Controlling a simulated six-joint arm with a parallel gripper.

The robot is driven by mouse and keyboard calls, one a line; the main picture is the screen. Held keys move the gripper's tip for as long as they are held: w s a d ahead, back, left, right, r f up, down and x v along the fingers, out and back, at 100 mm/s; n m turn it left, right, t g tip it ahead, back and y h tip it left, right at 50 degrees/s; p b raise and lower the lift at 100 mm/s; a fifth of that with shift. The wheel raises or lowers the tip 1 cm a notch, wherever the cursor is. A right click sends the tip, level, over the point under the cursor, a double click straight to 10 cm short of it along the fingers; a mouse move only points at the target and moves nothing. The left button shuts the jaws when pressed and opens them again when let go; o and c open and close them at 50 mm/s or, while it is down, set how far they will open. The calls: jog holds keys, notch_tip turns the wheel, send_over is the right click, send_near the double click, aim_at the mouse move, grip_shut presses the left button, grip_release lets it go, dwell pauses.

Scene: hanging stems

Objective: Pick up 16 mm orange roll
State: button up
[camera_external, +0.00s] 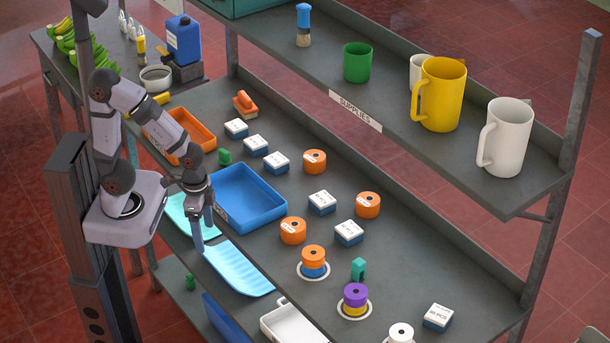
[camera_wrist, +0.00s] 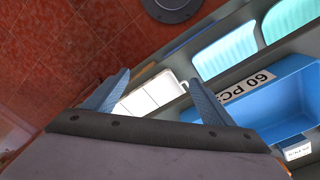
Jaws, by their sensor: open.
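Several orange rolls lie on the grey shelf in the external view: one at the back (camera_external: 314,161), one at the right (camera_external: 368,204), one nearer the front (camera_external: 293,230), and one stacked on a blue roll (camera_external: 313,253). Their size labels are too small to read, so I cannot tell which is 16 mm. My gripper (camera_external: 203,236) is open and empty near the shelf's front edge, by the light blue trays, left of all the rolls. In the wrist view its two fingers (camera_wrist: 159,78) are spread apart with no roll between or near them.
A blue bin (camera_external: 284,208) stands between my gripper and the rolls; its "60 PCS" label (camera_wrist: 247,86) shows in the wrist view. White-and-blue boxes (camera_external: 322,202), a purple roll stack (camera_external: 355,298) and a green piece (camera_external: 358,268) surround the rolls. An upper shelf (camera_external: 450,160) with mugs overhangs behind.

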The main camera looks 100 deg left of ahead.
jog(key=w+d+r+n+t+h+p, duration=0.1)
jog(key=w+d+r+t+p, duration=0.2)
jog(key=w, duration=0.8)
notch_tip(320, 180, up, 4)
jog(key=t+y+b, duration=0.4)
jog(key=t, duration=0.5)
send_over(305, 156)
jog(key=w+d, duration=0.2)
jog(key=d, duration=0.1)
jog(key=shift+w+n, duration=0.1)
jog(key=shift+n, duration=0.3)
jog(key=shift+m+t+h, duration=0.4)
jog(key=shift+m+h, duration=0.1)
jog(key=shift+h, duration=0.3)
jog(key=shift+s+a+f+p, duration=0.15)
jog(key=shift+s+a+f, duration=0.45)
jog(key=shift+f, duration=0.7)
jog(key=shift+s+a+f+p, duration=0.1)
jog(key=shift+s+a+f, duration=0.45)
jog(key=shift+f, duration=0.75)
jog(key=shift+s+a+f+p, duration=0.15)
jog(key=shift+s+a+f, duration=0.2)
jog(key=shift+s+f, duration=0.7)
jog(key=shift+w+f, duration=0.25)
jog(key=shift+f, duration=0.05)
